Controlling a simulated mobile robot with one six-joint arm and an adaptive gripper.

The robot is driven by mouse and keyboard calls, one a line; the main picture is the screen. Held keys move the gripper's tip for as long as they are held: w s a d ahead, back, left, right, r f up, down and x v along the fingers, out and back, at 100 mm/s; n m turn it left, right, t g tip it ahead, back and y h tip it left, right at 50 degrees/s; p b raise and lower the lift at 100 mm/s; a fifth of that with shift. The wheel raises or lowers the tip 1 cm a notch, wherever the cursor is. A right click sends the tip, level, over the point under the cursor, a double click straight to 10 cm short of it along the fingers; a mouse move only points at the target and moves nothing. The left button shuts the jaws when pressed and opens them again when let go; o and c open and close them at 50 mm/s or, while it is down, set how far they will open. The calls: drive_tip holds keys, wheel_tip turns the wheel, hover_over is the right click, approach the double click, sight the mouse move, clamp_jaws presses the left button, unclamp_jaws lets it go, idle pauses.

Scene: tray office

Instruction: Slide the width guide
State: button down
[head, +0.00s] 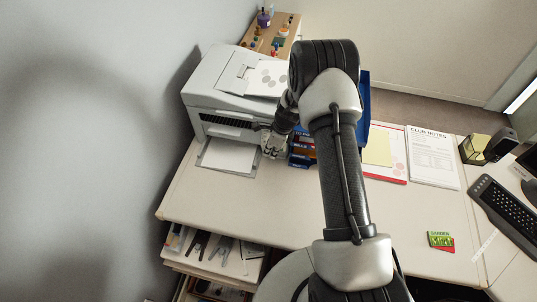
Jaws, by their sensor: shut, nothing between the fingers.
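The printer (228,90) stands on the desk against the left wall. A pale tray with white paper (228,155) sticks out from its front, low over the desk. I cannot make out the width guide on it; it is too small or hidden. My gripper (269,152) is just right of the tray, at the printer's front right corner, pointing down. It is shut and empty. I cannot tell whether its fingertips touch the tray edge. My arm hides the area right of the printer.
Blue and red boxes (301,160) stand close to the right of my gripper. Papers (432,155), a keyboard (508,208) and a small green packet (441,241) lie to the right. An open drawer (222,252) holds tools below. The desk's front left is clear.

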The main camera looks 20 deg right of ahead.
drive_tip(key=b+x, duration=0.2)
drive_tip(key=x, duration=0.6)
drive_tip(key=shift+f, duration=0.25)
